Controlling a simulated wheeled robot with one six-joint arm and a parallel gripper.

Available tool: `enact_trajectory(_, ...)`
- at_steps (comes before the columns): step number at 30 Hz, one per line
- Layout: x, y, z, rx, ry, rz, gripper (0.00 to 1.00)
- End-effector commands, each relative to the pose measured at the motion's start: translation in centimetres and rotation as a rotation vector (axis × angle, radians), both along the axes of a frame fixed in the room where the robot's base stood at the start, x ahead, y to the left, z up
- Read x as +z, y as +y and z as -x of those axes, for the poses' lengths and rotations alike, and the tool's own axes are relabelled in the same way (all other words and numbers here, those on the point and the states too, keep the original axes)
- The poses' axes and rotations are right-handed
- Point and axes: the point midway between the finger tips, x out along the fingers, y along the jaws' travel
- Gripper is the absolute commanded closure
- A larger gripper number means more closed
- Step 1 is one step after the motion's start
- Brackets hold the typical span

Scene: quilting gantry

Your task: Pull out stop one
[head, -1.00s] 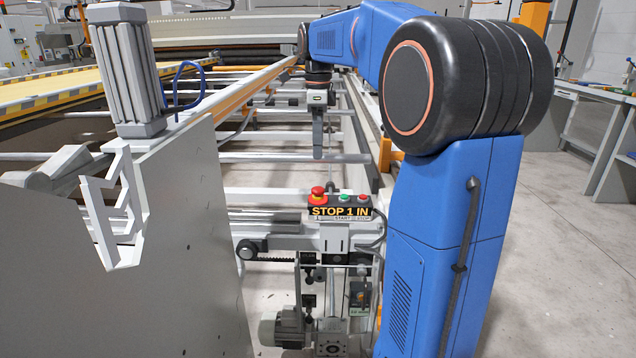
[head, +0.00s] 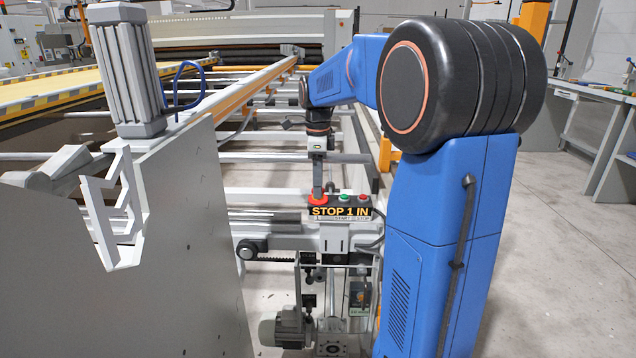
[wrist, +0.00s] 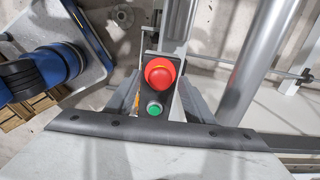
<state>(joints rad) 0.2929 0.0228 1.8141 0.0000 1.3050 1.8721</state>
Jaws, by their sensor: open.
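The red mushroom stop button (head: 318,200) sits at the left end of a small control box (head: 340,211), above a sign reading "STOP 1 IN". My gripper (head: 318,190) points straight down over the button, with its fingertips at the button's top and hiding part of it. I see the fingers nearly edge-on and they look open; whether they touch the button I cannot tell. In the wrist view the red button (wrist: 159,74) shows from above, round, with a green button (wrist: 154,110) just below it.
A large grey panel (head: 190,230) fills the left foreground. Metal rails (head: 262,157) run behind the box. Bare floor lies at the right.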

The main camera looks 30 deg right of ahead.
Motion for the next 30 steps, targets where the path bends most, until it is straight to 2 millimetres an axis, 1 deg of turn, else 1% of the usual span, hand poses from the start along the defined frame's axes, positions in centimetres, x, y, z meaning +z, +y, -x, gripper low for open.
enact_trajectory(3,0.0,0.0,0.0,0.0,0.0,0.0,0.52)
enact_trajectory(4,0.0,0.0,0.0,0.0,0.0,0.0,0.54)
enact_trajectory(5,0.0,0.0,0.0,0.0,0.0,0.0,0.61)
enact_trajectory(6,0.0,0.0,0.0,0.0,0.0,0.0,0.71)
enact_trajectory(8,0.0,0.0,0.0,0.0,0.0,0.0,0.85)
enact_trajectory(9,0.0,0.0,0.0,0.0,0.0,0.0,0.95)
enact_trajectory(10,0.0,0.0,0.0,0.0,0.0,0.0,0.98)
enact_trajectory(14,0.4,0.0,0.0,0.0,-0.002,0.0,0.98)
enact_trajectory(18,1.9,0.0,-0.1,0.0,-0.002,0.0,0.98)
enact_trajectory(25,2.0,0.0,0.0,0.0,-0.002,0.0,0.98)
enact_trajectory(26,2.0,0.0,0.0,0.0,-0.003,0.001,0.67)
enact_trajectory(27,2.0,0.0,0.0,0.0,-0.003,0.001,0.57)
enact_trajectory(28,2.0,0.0,0.0,0.0,-0.002,0.0,0.52)
enact_trajectory(30,1.9,0.0,0.0,0.0,-0.002,0.0,0.52)
